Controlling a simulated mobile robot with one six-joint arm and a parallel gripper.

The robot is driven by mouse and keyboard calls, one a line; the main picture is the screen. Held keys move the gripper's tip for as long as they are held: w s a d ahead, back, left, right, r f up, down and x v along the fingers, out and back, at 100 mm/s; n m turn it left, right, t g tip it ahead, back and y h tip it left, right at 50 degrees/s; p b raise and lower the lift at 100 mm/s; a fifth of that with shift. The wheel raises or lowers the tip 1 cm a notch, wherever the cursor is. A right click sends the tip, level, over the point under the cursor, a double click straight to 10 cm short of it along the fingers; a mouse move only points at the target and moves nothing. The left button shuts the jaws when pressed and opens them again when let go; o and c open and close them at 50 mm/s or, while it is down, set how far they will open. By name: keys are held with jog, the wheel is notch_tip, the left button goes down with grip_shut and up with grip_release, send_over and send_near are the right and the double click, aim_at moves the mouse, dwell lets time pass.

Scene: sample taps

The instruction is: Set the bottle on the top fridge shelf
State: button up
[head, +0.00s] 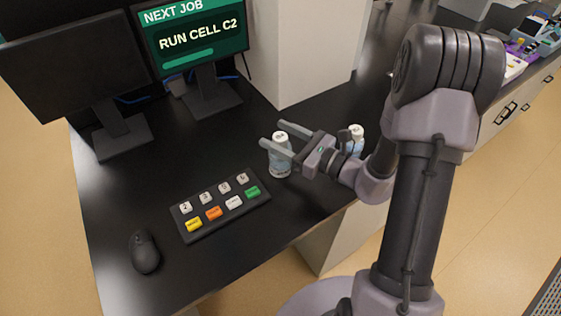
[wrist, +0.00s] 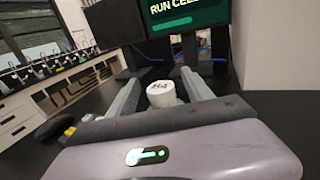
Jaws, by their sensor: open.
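A clear bottle with a white cap (head: 280,166) stands upright on the black bench. Its cap, marked with what looks like "B4", shows in the wrist view (wrist: 162,94). My gripper (head: 270,133) is open, with one finger on each side of the bottle near its cap; whether either finger touches it I cannot tell. The fingers also show in the wrist view (wrist: 160,88). A second bottle with a white cap (head: 356,137) stands behind my wrist, partly hidden. No fridge or shelf can be made out.
A keypad with coloured keys (head: 222,208) lies left of the bottle, and a mouse (head: 145,252) lies farther left. Two monitors (head: 203,52) and a white block (head: 312,50) stand at the back. Bare bench lies between them.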

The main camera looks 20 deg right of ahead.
jog(key=x, duration=0.2)
jog(key=shift+w+a+f, duration=0.1)
jog(key=shift+w+a, duration=0.15)
jog(key=shift+w, duration=0.1)
grip_shut()
dwell(1.0)
